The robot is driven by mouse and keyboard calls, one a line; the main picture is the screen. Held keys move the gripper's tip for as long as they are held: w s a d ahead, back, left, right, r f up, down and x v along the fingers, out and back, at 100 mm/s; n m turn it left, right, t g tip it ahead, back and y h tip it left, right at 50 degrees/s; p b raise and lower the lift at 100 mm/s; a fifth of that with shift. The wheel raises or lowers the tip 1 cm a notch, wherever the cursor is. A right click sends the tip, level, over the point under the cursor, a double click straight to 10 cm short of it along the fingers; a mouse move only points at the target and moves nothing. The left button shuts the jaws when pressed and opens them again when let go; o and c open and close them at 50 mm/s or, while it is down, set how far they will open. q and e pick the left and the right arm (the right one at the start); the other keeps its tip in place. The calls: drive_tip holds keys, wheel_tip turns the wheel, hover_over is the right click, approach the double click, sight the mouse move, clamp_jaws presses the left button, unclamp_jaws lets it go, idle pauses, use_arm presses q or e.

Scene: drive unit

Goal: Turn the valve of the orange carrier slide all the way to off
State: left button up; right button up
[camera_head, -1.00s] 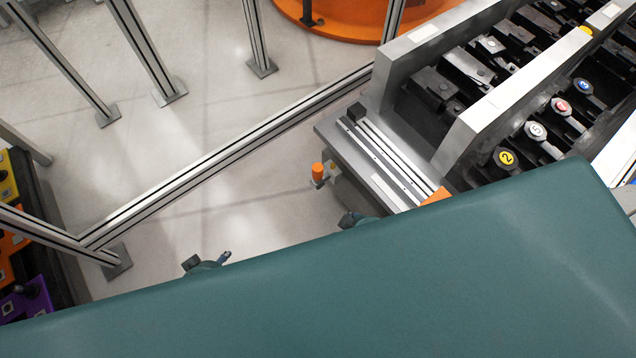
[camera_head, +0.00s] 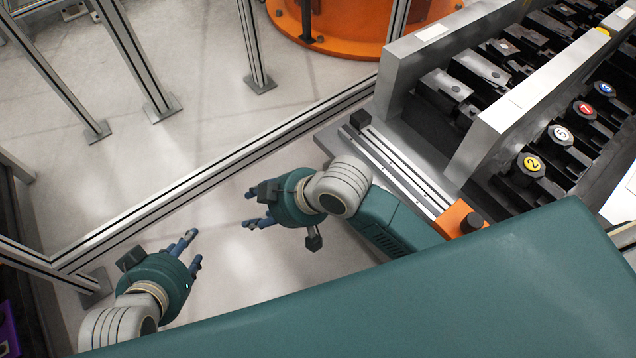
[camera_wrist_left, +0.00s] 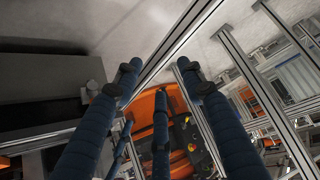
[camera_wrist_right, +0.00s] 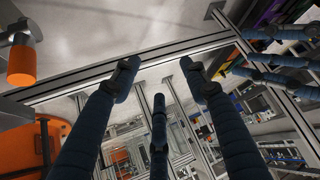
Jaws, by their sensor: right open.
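The orange carrier slide (camera_head: 458,218) sits at the near end of the rails beside the drive unit, partly covered by my right arm. An orange cylindrical knob, which looks like the valve handle (camera_wrist_right: 21,62), shows at the left edge of the right wrist view. In the head view my right arm hides it. My right gripper (camera_head: 250,208) is open and empty, left of the rails, with its fingers pointing left, away from the unit. My left gripper (camera_head: 193,248) is open and empty, further left and lower, with its fingers pointing up and right.
The grey rail plate (camera_head: 405,160) runs beside the drive unit, which carries numbered caps such as the yellow one (camera_head: 532,165). An aluminium fence rail (camera_head: 215,180) crosses behind my grippers. A round orange base (camera_head: 345,25) stands beyond it. Bare floor lies around the hands.

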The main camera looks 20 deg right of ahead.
drive_tip(key=w+d+n+g+h, duration=0.1)
drive_tip(key=w+d+h, duration=0.1)
drive_tip(key=d, duration=0.3)
drive_tip(key=w+d+n+g+h, duration=0.1)
drive_tip(key=w+d+g+h, duration=0.1)
drive_tip(key=d, duration=0.3)
drive_tip(key=w+d+n+g+h, duration=0.2)
drive_tip(key=w+d, duration=0.2)
drive_tip(key=d, duration=0.1)
drive_tip(key=shift+w, duration=0.2)
drive_tip(key=shift+w+d, duration=0.1)
drive_tip(key=shift+d, duration=0.3)
wheel_tip(320, 180, down, 5)
drive_tip(key=shift+f+b, duration=0.15)
drive_tip(key=shift+b, duration=0.9)
use_arm(q)
drive_tip(key=w+d+r+t+h, duration=0.1)
drive_tip(key=w+r+t, duration=0.2)
drive_tip(key=r, duration=0.3)
drive_tip(key=w+d+r+t+h+b, duration=0.1)
drive_tip(key=w+d+r+t, duration=0.1)
drive_tip(key=r, duration=0.4)
drive_tip(key=w+d+r+t+h+b, duration=0.1)
drive_tip(key=w+d+r+t, duration=0.1)
drive_tip(key=w+r+t, duration=0.2)
drive_tip(key=shift+w+r+m+t, duration=0.3)
drive_tip(key=shift+r+t, duration=0.4)
drive_tip(key=shift+r, duration=0.8)
use_arm(e)
drive_tip(key=shift+f, duration=2.6)
